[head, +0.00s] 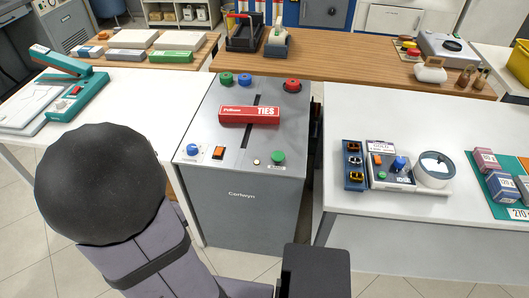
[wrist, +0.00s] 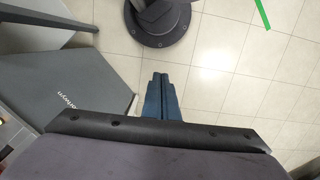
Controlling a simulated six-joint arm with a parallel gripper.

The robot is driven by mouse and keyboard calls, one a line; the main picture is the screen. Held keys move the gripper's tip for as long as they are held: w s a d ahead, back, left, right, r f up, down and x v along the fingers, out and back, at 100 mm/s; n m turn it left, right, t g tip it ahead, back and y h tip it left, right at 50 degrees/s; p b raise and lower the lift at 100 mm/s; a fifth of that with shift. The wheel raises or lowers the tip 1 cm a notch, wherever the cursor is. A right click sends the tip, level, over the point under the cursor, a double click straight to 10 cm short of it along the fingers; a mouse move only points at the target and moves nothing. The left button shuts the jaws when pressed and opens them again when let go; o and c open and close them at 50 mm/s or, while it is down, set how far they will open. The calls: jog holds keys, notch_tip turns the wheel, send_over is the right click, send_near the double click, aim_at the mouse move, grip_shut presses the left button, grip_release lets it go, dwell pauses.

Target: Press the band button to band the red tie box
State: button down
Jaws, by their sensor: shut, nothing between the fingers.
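The red tie box (head: 249,115), marked TIES, lies across the dark slot on top of the grey Cartwyn machine (head: 245,215). No band shows around it. On the machine's near edge are a blue knob (head: 192,150), an orange switch (head: 219,152), a small cream button (head: 256,162) and a green button (head: 278,157) with a small label. I cannot read which is the band button. My gripper (wrist: 162,78) is shut and empty in the wrist view, above the tiled floor. I cannot make it out in the head view. The machine's side (wrist: 70,90) also shows left in the wrist view.
My arm fills the head view's lower left.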

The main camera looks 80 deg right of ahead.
jog(key=s+d+m+h+b, duration=0.1)
jog(key=s+d+m+b, duration=0.15)
jog(key=s+d, duration=0.5)
jog(key=s+d+f+m+t+b, duration=0.1)
jog(key=s+d+m, duration=0.35)
jog(key=d, duration=0.65)
jog(key=s+d+m+h+b, duration=0.1)
jog(key=s+d+m, duration=0.2)
jog(key=s+d, duration=0.45)
jog(key=s+d+r+h, duration=0.2)
jog(key=d+r, duration=0.9)
jog(key=r, duration=0.3)
jog(key=shift+s+r+n+b, duration=0.15)
jog(key=shift+r+n+b, duration=0.15)
jog(key=shift+n, duration=0.1)
jog(key=shift+d+f, duration=0.1)
jog(key=shift+d, duration=0.05)
send_over(278, 154)
jog(key=a, duration=0.1)
notch_tip(278, 154, down, 12)
jog(key=shift+s+p, duration=0.15)
jog(key=shift+p, duration=0.2)
jog(key=shift+f, duration=0.75)
